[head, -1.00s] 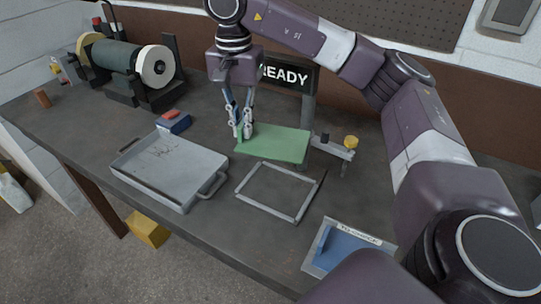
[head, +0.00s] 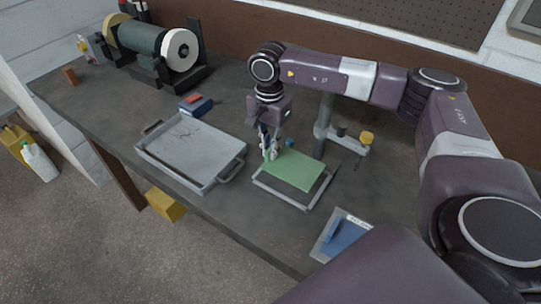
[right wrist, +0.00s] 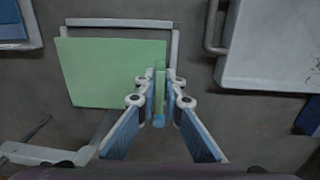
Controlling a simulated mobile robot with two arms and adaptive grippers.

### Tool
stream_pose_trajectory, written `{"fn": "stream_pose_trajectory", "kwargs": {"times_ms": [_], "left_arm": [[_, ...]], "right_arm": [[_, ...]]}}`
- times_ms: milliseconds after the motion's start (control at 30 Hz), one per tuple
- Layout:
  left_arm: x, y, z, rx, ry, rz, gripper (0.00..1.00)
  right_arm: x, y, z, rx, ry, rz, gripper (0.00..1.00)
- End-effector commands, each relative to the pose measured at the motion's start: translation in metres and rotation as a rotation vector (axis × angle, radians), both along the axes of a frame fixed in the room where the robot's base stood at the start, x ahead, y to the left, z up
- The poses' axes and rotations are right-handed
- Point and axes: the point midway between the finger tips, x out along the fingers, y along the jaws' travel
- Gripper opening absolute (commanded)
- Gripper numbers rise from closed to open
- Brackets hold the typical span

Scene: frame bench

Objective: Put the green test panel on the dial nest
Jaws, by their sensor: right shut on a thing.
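The green test panel (head: 300,172) is a flat plate with an upright green grip (right wrist: 160,82). My right gripper (head: 270,150) is shut on that grip, at the panel's left end in the head view. The panel is over the grey rectangular frame (head: 281,199), which looks like the dial nest, and hides much of it. In the right wrist view, the frame's far bar (right wrist: 120,22) shows beyond the panel, with a gap between. I cannot tell whether the panel touches the frame. My left gripper is not in view.
A grey tray (head: 190,150) stands left of the frame. A labelled blue holder (head: 342,236) is in front right. A grinder (head: 150,45) and red-blue block (head: 196,106) are farther back.

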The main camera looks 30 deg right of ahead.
Motion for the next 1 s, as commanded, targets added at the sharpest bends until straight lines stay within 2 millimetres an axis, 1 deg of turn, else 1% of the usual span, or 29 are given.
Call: {"fn": "stream_pose_trajectory", "kwargs": {"times_ms": [200, 300, 567, 667, 700, 833, 1000], "left_arm": [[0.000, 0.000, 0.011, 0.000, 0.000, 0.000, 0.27], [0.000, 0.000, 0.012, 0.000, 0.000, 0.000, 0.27], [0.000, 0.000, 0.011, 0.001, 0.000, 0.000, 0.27], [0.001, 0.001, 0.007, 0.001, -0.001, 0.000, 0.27], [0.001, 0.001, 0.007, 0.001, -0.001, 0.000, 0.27], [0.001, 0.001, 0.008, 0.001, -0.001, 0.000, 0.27], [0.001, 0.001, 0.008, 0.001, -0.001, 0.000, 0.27]], "right_arm": [[-0.001, 0.000, -0.030, 0.000, 0.003, 0.001, 0.00], [-0.001, 0.000, -0.039, 0.000, 0.002, 0.001, 0.00], [0.000, 0.000, -0.041, 0.000, 0.001, 0.001, 0.00], [0.000, 0.000, -0.044, 0.001, 0.001, 0.001, 0.00], [0.000, 0.000, -0.044, 0.001, 0.001, 0.001, 0.10], [-0.001, 0.000, -0.043, 0.001, 0.001, 0.001, 0.25], [-0.001, 0.000, -0.043, 0.001, 0.001, 0.001, 0.26]]}}
